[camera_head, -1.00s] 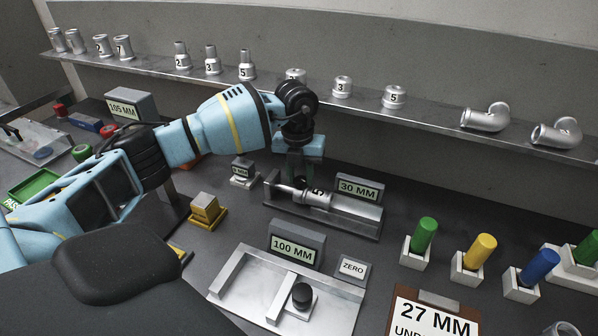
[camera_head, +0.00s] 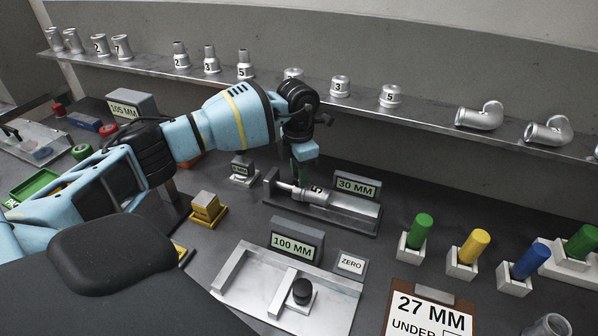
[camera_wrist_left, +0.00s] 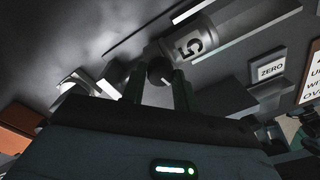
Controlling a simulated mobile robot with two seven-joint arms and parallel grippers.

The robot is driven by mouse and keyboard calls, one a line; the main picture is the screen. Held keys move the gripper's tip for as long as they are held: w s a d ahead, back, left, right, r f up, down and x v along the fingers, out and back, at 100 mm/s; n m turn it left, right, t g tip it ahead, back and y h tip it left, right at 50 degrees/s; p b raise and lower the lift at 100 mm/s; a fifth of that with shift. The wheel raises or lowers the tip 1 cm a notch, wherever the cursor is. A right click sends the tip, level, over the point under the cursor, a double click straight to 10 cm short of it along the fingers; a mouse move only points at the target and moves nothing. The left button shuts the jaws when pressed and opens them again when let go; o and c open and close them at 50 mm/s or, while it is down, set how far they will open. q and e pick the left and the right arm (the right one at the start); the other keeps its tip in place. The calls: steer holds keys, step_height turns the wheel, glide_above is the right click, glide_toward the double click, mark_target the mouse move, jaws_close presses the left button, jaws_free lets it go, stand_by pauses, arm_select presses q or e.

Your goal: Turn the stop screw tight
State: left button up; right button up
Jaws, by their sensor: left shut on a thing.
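The stop screw shows in the left wrist view as a dark round knob (camera_wrist_left: 160,71) with a pale mark, at the end of the holder by the casting. My left gripper (camera_wrist_left: 158,86) has its two fingers on either side of this knob and is shut on it. In the head view my left gripper (camera_head: 301,178) points down at the 30 MM gauge (camera_head: 357,187), and its fingers and wrist hide the knob. A silver casting marked 5 (camera_head: 315,194) lies on its side in the gauge's cradle; it also shows in the left wrist view (camera_wrist_left: 190,42). My right gripper is not in view.
The 100 MM gauge (camera_head: 297,240) stands in front, with a black knob (camera_head: 302,291) on its plate and a ZERO block (camera_head: 351,263) beside it. Green, yellow and blue pegs stand at the right. A shelf (camera_head: 420,112) with several castings runs behind.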

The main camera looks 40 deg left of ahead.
arm_select(q)
steer(key=m, duration=0.4)
steer(key=shift+m, duration=0.3)
steer(key=shift+m+b, duration=0.35)
steer(key=shift+m, duration=1.55)
steer(key=o, duration=1)
steer(key=shift+w+r, duration=0.2)
steer(key=shift+r, duration=3.7)
